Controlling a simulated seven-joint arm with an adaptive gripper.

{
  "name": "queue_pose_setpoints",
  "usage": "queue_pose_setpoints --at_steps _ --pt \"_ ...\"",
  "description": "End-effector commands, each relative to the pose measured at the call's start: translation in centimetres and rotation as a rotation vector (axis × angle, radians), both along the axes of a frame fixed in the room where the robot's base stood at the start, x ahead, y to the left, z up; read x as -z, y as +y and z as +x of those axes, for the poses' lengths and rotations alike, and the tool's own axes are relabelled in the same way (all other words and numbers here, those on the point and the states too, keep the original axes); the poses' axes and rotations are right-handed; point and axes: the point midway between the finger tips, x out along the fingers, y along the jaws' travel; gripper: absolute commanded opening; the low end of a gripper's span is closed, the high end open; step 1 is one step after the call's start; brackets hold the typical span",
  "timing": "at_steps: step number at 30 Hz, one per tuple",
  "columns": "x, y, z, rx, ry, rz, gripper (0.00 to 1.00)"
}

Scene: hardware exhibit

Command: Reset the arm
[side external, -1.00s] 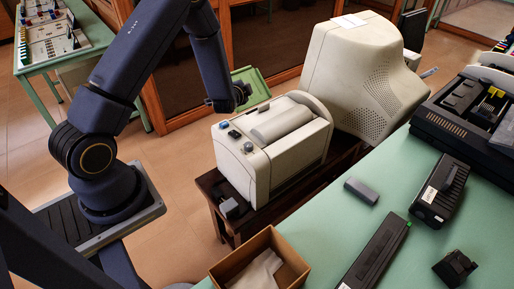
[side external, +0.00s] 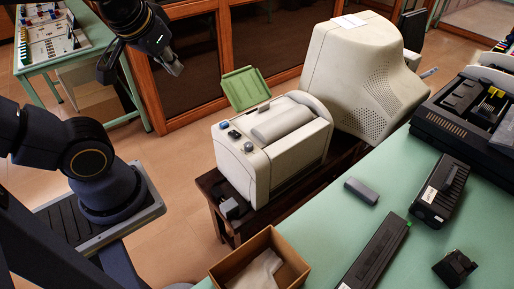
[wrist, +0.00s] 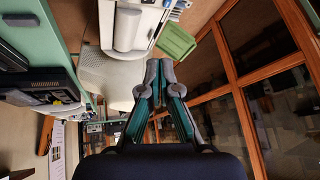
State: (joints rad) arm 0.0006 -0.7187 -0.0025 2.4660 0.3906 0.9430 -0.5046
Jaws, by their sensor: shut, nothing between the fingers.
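My gripper (side external: 174,66) is up at the upper left in the side view, held in the air to the left of the beige machine (side external: 273,148) and clear of it. In the wrist view my gripper (wrist: 159,68) has its fingertips together with nothing between them. The beige machine has a rounded top, knobs and a raised green flap (side external: 246,88) at its back left. The flap also shows just beyond my fingertips in the wrist view (wrist: 176,42), apart from them.
A large beige monitor (side external: 365,75) stands behind the machine on a dark wooden bench (side external: 222,222). A green table (side external: 330,232) at right holds dark devices and a small grey block (side external: 361,191). An open cardboard box (side external: 233,262) sits in front. Wood-framed glass doors (side external: 190,60) stand behind my gripper.

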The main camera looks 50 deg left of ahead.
Motion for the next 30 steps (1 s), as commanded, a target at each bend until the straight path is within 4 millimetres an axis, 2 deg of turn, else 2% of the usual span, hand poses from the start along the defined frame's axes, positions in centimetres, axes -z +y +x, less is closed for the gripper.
queue_pose_setpoints --at_steps 1,3,7,10,30 --pt "0.5 -1.9 -0.4 0.065 -0.002 -0.067 0.00" --pt "1.3 -4.3 -0.5 0.163 0.017 -0.145 0.00" --pt "1.7 -6.7 -0.4 0.313 0.029 -0.190 0.00" --pt "1.6 -6.7 -0.3 0.369 0.036 -0.160 0.00" --pt "1.6 -6.7 -0.3 0.369 0.036 -0.160 0.00"
